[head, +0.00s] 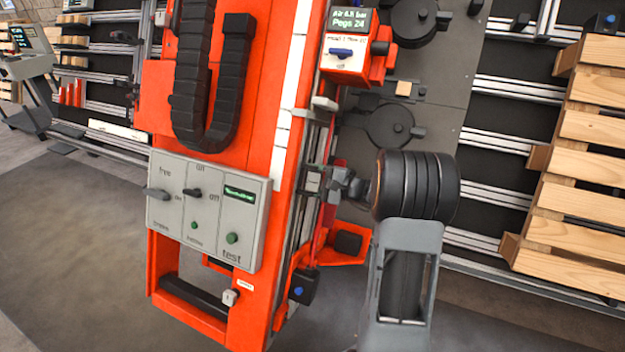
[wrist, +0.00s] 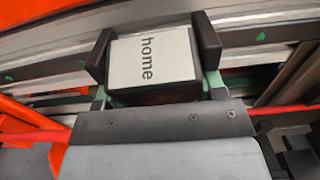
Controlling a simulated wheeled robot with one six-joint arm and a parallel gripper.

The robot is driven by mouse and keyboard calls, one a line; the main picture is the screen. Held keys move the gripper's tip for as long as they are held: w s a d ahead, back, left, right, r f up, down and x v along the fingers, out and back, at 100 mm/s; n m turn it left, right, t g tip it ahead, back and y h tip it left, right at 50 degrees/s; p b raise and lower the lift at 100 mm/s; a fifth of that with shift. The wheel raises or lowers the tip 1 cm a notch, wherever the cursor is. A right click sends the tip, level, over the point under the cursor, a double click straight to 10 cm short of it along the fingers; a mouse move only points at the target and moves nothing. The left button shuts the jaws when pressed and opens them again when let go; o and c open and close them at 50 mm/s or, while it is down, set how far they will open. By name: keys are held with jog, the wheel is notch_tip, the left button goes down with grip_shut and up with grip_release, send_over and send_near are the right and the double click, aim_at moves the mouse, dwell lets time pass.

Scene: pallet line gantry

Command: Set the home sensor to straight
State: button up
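The home sensor (wrist: 152,58) is a small dark block with a pale label reading "home". In the wrist view it sits against a grey rail, between the two dark fingers of my gripper (wrist: 153,50). The fingers lie close against both its sides, and I see no clear gap. Its label slopes slightly in the picture, roughly as the rail does; I cannot tell its exact angle to the rail. In the head view my gripper (head: 322,183) reaches left to the rail on the orange gantry beam, and the sensor is small and partly hidden there.
A grey control panel (head: 207,207) with levers is on the orange gantry (head: 262,100). A black cable chain (head: 192,80) hangs above it. A small box with a blue lever (head: 345,55) is above my gripper. Stacked wooden pallets (head: 585,160) stand at right. Open floor lies at left.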

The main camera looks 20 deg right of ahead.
jog(key=c, duration=0.4)
jog(key=shift+s+d+m+t+h+b, duration=0.15)
jog(key=shift+m+t+h+b, duration=0.1)
jog(key=shift+m+h, duration=0.55)
jog(key=shift+s+d+m+t+h+b, duration=0.15)
jog(key=shift+m+h, duration=0.25)
jog(key=shift+h, duration=0.65)
jog(key=shift+s+d+m+t+h+b, duration=0.15)
jog(key=shift+m+t+h+b, duration=0.15)
jog(key=shift+m+h, duration=0.5)
jog(key=o, duration=0.9)
jog(key=shift+n, duration=0.3)
jog(key=p+v, duration=0.2)
jog(key=v, duration=1.1)
jog(key=shift+s+r, duration=0.1)
jog(key=shift+s, duration=0.35)
